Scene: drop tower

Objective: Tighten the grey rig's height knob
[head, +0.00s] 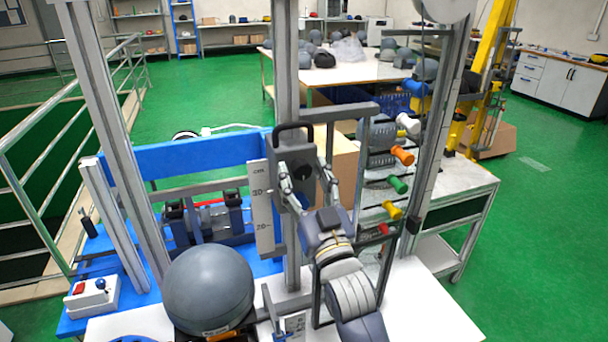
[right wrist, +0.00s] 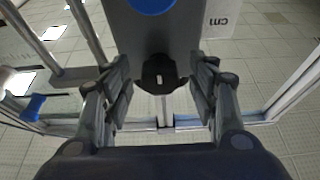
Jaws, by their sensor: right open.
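The grey rig's upright post (head: 287,60) carries a grey block (head: 293,150) with a black handle on top. The dark height knob (head: 303,172) is on the front face of this block. In the right wrist view the black knob (right wrist: 160,72) has a small white mark and sits between my fingers. My right gripper (head: 306,182) is open in front of the block, one finger on each side of the knob. In the right wrist view, the fingers of the gripper (right wrist: 160,88) show gaps to the knob. My left gripper is not in view.
A white cm scale (head: 262,208) stands left of the block. A large grey ball (head: 208,288) sits low at the left. A rack with coloured handles (head: 397,185) stands close at the right. A white control box with a red switch (head: 92,293) is at far left.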

